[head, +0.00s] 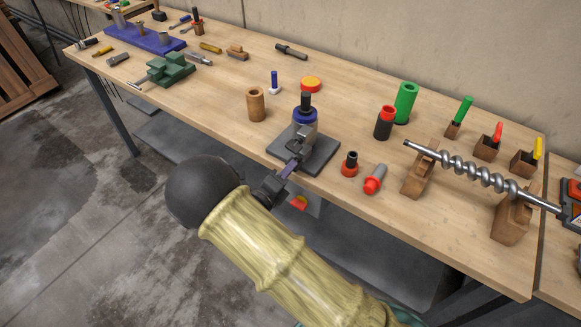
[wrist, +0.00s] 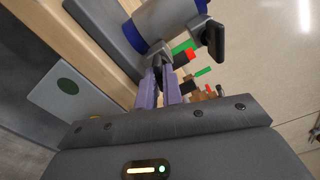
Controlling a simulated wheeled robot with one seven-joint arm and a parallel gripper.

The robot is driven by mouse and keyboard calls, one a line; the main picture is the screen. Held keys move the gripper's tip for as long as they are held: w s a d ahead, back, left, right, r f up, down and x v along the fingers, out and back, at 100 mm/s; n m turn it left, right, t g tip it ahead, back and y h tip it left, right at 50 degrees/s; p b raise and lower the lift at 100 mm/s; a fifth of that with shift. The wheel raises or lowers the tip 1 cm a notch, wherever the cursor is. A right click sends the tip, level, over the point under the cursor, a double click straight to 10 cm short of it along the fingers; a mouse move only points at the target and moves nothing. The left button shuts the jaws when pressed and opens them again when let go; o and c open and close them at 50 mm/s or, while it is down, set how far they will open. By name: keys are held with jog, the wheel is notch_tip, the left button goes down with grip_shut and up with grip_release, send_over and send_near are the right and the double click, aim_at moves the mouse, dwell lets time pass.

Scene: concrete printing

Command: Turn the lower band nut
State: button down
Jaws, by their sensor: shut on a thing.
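A stand on a dark grey base plate (head: 322,154) holds an upright cylinder with a blue part (head: 305,117) and a black top. The lower band nut (wrist: 157,66), dark and small, sits on the band nearer the plate, between the purple fingers of my gripper (wrist: 160,84). The fingers are shut on it, and they partly hide it. The other band ends in a black piece (wrist: 214,40), clear of my fingers. In the head view my gripper (head: 290,168) reaches the stand's near side.
Red-and-black fittings (head: 349,164) and a grey-and-red piece (head: 375,178) are close on the right. A steel auger (head: 470,172) lies on wooden supports farther right.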

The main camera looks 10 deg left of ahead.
jog(key=shift+m, duration=0.5)
jog(key=shift+f, duration=0.1)
jog(key=shift+m+b, duration=1.2)
jog(key=shift+m, duration=1.4)
jog(key=shift+f, duration=0.1)
jog(key=m+b, duration=0.3)
jog(key=m, duration=0.2)
jog(key=shift+s, duration=0.1)
jog(key=shift+b, duration=0.35)
